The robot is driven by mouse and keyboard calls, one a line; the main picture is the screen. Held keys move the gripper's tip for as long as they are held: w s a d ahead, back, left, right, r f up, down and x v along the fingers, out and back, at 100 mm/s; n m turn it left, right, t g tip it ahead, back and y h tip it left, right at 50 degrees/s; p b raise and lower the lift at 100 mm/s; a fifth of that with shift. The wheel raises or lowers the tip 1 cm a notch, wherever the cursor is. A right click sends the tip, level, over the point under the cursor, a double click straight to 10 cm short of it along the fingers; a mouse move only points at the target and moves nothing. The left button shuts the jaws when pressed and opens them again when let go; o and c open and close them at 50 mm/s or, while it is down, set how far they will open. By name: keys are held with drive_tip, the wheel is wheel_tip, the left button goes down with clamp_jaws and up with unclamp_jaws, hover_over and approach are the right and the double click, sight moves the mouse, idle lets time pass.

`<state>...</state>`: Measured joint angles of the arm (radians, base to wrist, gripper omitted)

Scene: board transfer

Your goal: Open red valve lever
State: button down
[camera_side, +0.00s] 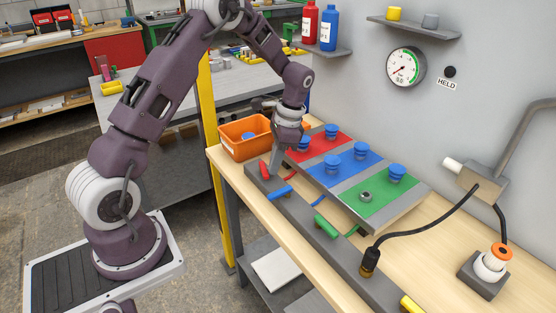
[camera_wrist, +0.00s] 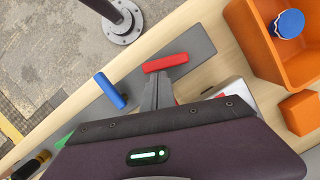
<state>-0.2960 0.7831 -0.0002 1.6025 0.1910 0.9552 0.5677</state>
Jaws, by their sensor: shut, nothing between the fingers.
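The red valve lever (camera_side: 264,169) sits at the far end of a long grey bar (camera_side: 300,218). It lies closer to the bar's length than the blue lever does, at a slight angle. It also shows in the wrist view (camera_wrist: 165,63). My gripper (camera_side: 273,172) is shut and empty, pointing down right beside the red lever. In the wrist view its closed fingertips (camera_wrist: 157,82) are just below the lever's middle; I cannot tell whether they touch it. The blue lever (camera_side: 279,193) lies across the bar, and the green lever (camera_side: 326,227) is farther along.
A board with red, blue and green (camera_side: 377,200) panels and several blue knobs (camera_side: 361,149) lies right of the bar. An orange bin (camera_side: 243,146) stands beyond its far end. A gauge (camera_side: 405,67) with a "HELD" label hangs on the wall. A black cable (camera_side: 420,229) crosses the bench.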

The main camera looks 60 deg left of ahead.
sight(261, 169)
drive_tip(key=s+m, duration=0.1)
drive_tip(key=m, duration=0.1)
drive_tip(key=s+m+y, duration=0.1)
drive_tip(key=m, duration=0.2)
drive_tip(key=shift+s+m+t, duration=0.15)
drive_tip(key=shift+m+t, duration=0.15)
drive_tip(key=shift+t, duration=0.1)
drive_tip(key=m, duration=0.1)
drive_tip(key=s+m, duration=0.1)
drive_tip(key=m, duration=0.1)
drive_tip(key=m+t, duration=0.1)
drive_tip(key=m, duration=0.1)
drive_tip(key=shift+s+a+y, duration=0.4)
drive_tip(key=shift+w, duration=0.1)
drive_tip(key=shift+w+a, duration=0.5)
drive_tip(key=shift+w, duration=0.05)
drive_tip(key=v, duration=1)
drive_tip(key=shift+s, duration=0.4)
drive_tip(key=shift+d, duration=0.1)
